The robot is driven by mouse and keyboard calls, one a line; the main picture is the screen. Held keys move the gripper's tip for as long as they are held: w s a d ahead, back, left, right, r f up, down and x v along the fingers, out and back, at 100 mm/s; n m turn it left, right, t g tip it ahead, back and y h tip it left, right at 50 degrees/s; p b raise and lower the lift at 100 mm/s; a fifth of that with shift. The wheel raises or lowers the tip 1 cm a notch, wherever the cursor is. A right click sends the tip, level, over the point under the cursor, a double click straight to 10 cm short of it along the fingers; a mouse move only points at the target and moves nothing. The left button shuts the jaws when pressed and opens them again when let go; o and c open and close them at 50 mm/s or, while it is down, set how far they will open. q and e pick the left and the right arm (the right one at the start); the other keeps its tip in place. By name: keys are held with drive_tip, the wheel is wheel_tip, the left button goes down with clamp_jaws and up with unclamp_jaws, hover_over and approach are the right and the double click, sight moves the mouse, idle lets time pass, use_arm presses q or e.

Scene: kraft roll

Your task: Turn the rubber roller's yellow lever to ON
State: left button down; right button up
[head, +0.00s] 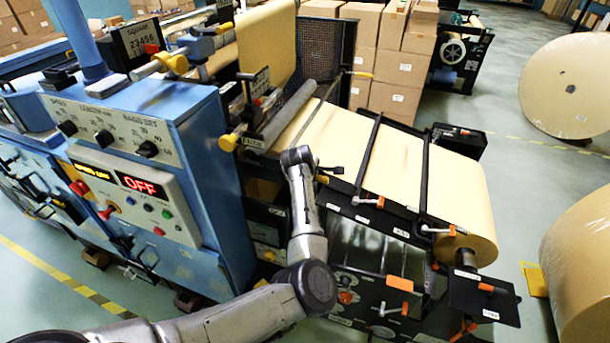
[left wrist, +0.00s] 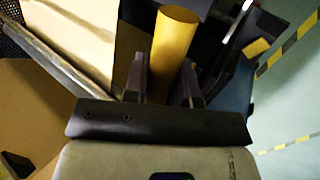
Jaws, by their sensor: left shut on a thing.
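In the left wrist view a thick yellow lever handle (left wrist: 175,42) stands between the two dark fingers of my left gripper (left wrist: 163,78), which is shut on it. In the head view my left wrist hides most of that gripper, beside the paper machine's near side. A small yellow end (head: 322,179) shows just right of my wrist; I cannot tell if it is the same handle. A grey roller (head: 290,112) lies across the paper behind, with a yellow knob (head: 229,142) at its near end. The lever's ON or OFF mark is hidden. My right gripper is not in view.
A blue control cabinet with a panel (head: 130,195) reading OFF in red stands at left. The kraft web (head: 400,165) runs right over dark bars to a roll. Orange-handled parts (head: 400,282) sit low in front. Large paper rolls (head: 570,85) stand on the floor at right.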

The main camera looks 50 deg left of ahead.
use_arm(q)
drive_tip(key=shift+r, duration=0.2)
drive_tip(key=c, duration=1.4)
unclamp_jaws()
drive_tip(key=o, duration=0.5)
drive_tip(key=shift+f, duration=0.1)
drive_tip(key=shift+b+v, duration=0.3)
drive_tip(key=shift+v, duration=6.6)
